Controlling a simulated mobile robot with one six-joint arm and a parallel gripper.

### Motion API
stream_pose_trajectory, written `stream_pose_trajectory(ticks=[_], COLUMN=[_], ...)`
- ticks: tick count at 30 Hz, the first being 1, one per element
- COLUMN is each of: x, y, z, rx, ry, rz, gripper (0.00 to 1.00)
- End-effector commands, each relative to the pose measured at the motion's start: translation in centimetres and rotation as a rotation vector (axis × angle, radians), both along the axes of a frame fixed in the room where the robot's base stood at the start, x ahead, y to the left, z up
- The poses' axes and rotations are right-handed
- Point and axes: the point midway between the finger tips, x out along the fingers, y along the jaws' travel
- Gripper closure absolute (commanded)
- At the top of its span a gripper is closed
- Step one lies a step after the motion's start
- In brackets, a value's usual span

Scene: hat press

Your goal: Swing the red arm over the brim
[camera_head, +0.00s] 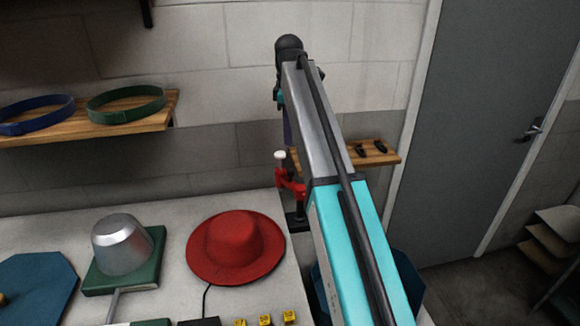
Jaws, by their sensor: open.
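A red hat (236,243) with a wide brim lies crown up on the pale worktop (185,213). The red arm (290,184) is behind the hat and to its right, near the worktop's right edge. It has a pale knob (280,156) on top and a dark base (297,222) below. The red arm appears to be clear of the brim. My own arm crosses the picture right of the hat and hides part of the red arm's right side. My gripper does not show; it seems hidden behind my arm links.
A metal form (122,246) on a green base stands left of the hat. Yellow-topped parts (264,320) line the front. Hat bands lie on a wall shelf (170,113) at left. A small shelf (388,158) holds dark items behind my arm. A grey door (480,130) is at right.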

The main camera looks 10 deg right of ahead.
Motion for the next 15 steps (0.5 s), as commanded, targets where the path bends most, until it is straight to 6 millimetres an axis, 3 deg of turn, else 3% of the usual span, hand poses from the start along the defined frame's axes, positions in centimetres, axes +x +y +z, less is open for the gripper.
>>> stream_pose_trajectory(ticks=[8,15], x=[0.0,0.0], y=[0.0,0.0], z=[-0.3,-1.8], rx=[0.000,0.000], ry=[0.001,0.001], rz=[0.000,0.000], gripper=[0.60,0.60])
